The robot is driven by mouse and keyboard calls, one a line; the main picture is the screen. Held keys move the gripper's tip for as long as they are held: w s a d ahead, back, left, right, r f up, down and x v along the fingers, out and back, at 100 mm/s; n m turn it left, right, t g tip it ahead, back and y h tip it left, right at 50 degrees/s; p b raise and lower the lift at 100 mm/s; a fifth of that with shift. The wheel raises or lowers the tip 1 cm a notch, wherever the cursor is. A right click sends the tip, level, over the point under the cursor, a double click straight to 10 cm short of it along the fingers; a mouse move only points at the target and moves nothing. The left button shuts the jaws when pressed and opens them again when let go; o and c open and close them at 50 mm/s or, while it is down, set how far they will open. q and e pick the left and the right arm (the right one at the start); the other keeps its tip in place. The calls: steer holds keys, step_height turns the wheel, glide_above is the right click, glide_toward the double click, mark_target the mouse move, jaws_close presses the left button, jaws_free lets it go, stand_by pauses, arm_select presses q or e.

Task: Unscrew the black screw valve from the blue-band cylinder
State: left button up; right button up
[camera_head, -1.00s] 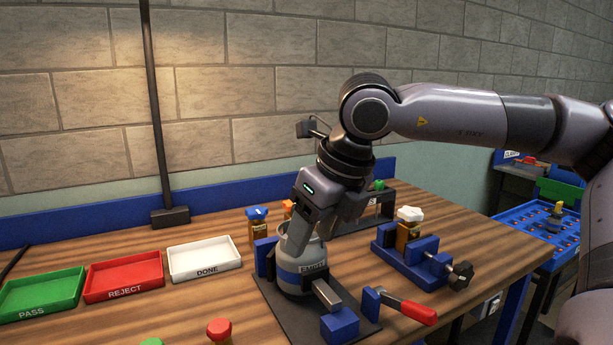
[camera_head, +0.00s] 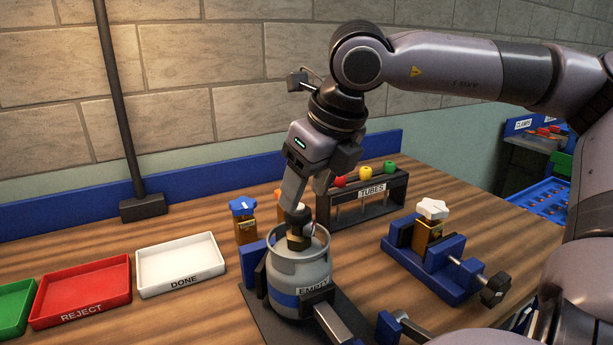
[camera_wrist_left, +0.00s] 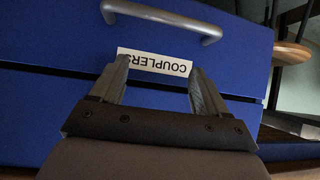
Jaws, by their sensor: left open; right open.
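The grey cylinder (camera_head: 283,271) with a blue band and an "EMPTY" label stands upright at lower centre in the head view, on a dark base plate (camera_head: 260,318) between clamp jaws. Its valve (camera_head: 299,232), with a black top and brass-coloured body, shows upright inside the collar. My right gripper (camera_head: 301,208) is open and reaches down over the valve top; I cannot tell whether its fingers touch it. My left gripper (camera_wrist_left: 160,78) is open and empty in the left wrist view, in front of a blue drawer front labelled "COUPLERS" (camera_wrist_left: 153,62).
A white DONE tray (camera_head: 181,284) and a red REJECT tray (camera_head: 82,311) lie to the left. Behind are a blue-topped valve (camera_head: 243,219) and a TUBES rack (camera_head: 370,215). A blue vise (camera_head: 420,274) holding a white-topped valve (camera_head: 431,224) stands at right.

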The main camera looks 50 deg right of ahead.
mark_target(300, 206)
steer(key=shift+x, duration=3.5)
